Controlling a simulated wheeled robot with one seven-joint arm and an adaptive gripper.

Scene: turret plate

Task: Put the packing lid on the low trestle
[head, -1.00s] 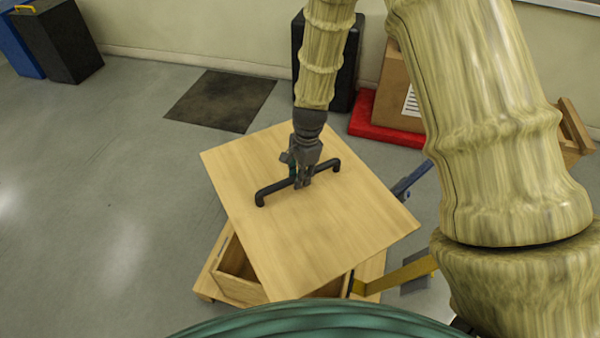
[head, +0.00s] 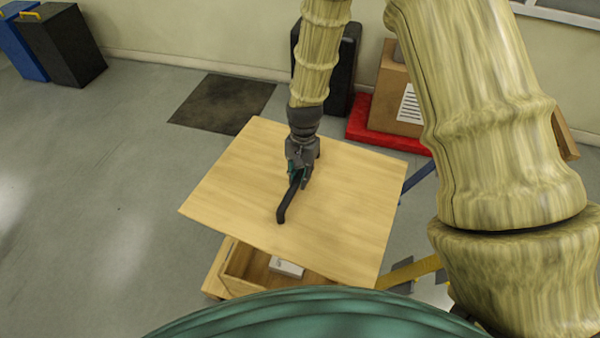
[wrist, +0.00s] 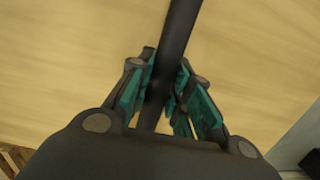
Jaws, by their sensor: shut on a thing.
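The packing lid (head: 340,205) is a flat square wooden panel with a black bar handle (head: 284,208). My gripper (head: 299,178) is shut on that handle and holds the lid above an open wooden crate (head: 232,270). In the wrist view the teal finger pads of my gripper (wrist: 165,100) sit on both sides of the black handle (wrist: 178,35), with the lid's pale wood (wrist: 70,60) behind. The lid hides much of the crate. I cannot clearly make out the low trestle.
A small white box (head: 287,267) lies in the crate. Yellow (head: 408,272) and blue (head: 417,183) bars show right of the lid. A cardboard box (head: 397,98) stands on a red base (head: 372,127) at the back. Grey floor to the left is clear around a dark mat (head: 222,103).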

